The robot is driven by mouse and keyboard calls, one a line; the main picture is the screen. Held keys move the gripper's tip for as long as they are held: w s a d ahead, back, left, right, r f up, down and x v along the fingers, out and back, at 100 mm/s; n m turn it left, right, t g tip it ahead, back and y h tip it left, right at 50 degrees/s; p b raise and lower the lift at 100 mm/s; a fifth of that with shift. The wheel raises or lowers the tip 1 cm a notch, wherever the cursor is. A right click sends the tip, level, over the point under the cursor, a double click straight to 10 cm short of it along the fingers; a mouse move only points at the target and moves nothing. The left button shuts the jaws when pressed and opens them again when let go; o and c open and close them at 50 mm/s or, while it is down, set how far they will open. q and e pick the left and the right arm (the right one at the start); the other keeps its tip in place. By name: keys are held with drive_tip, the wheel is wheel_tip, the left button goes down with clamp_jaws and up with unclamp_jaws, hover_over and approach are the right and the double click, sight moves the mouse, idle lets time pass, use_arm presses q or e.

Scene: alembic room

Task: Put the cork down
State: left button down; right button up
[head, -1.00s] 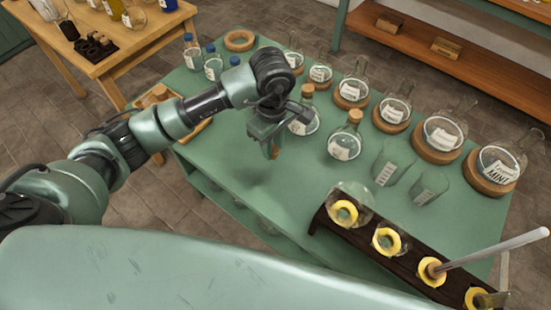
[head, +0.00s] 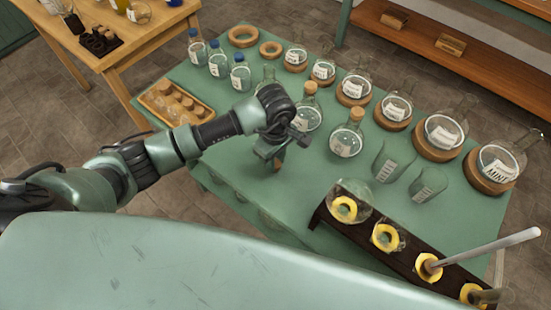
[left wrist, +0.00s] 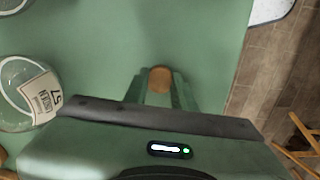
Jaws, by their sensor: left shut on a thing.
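The cork (left wrist: 160,78) is a small brown stopper held between the two fingers of my left gripper (left wrist: 160,90), seen in the left wrist view. In the head view the left gripper (head: 272,157) points down at the green table (head: 240,195), and a bit of the cork (head: 279,162) shows by its fingertips. The gripper is shut on the cork, low over the bare tabletop. I cannot tell whether the cork touches the table. My right gripper is not in view.
Two corked flasks (head: 346,141) stand right of the gripper. A wooden tray of corks (head: 158,112) and blue-capped bottles (head: 240,77) are at the left. Empty beakers (head: 428,186) and a dark rack (head: 325,213) stand at the right. The table's front middle is clear.

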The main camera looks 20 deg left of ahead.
use_arm(q)
drive_tip(key=c, duration=1.1)
unclamp_jaws()
drive_tip(key=shift+f, duration=0.1)
drive_tip(key=shift+c, duration=0.2)
drive_tip(key=shift+r, duration=0.35)
wheel_tip(320, 180, up, 12)
drive_tip(key=b, duration=0.2)
drive_tip(key=shift+f+b, duration=0.15)
drive_tip(key=shift+b, duration=0.2)
